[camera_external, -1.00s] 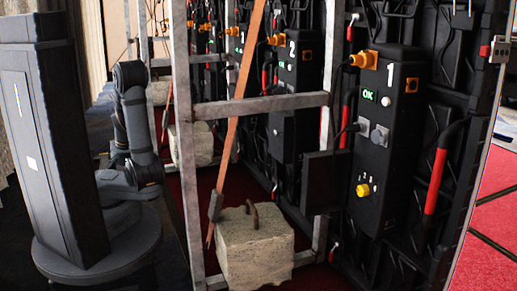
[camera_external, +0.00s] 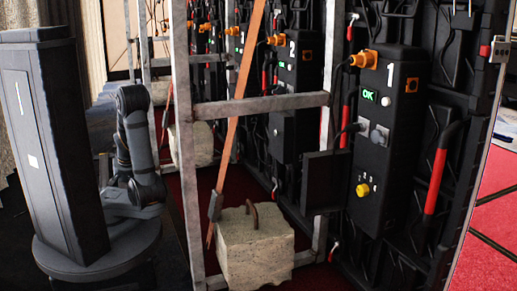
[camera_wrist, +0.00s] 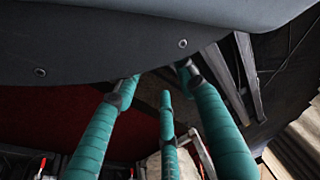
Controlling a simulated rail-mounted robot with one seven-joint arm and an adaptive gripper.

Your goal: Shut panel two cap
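Panel two (camera_external: 288,92) is a black box with a white "2" near its top and a green-lit display, behind the metal frame in the external view. Its cap is too small and partly blocked to tell open from shut. My arm (camera_external: 138,145) is folded beside the dark column on the left, well apart from panel two. My gripper is hidden there. In the wrist view, the teal-wrapped fingers of my gripper (camera_wrist: 157,75) stand apart with nothing seen between them, so it looks open.
A metal frame (camera_external: 258,107) with an orange-brown strap (camera_external: 239,90) stands between my arm and the panels. A concrete block (camera_external: 254,250) sits at its foot. Panel one (camera_external: 384,140) is nearer, at the right. A second block (camera_external: 193,145) lies farther back.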

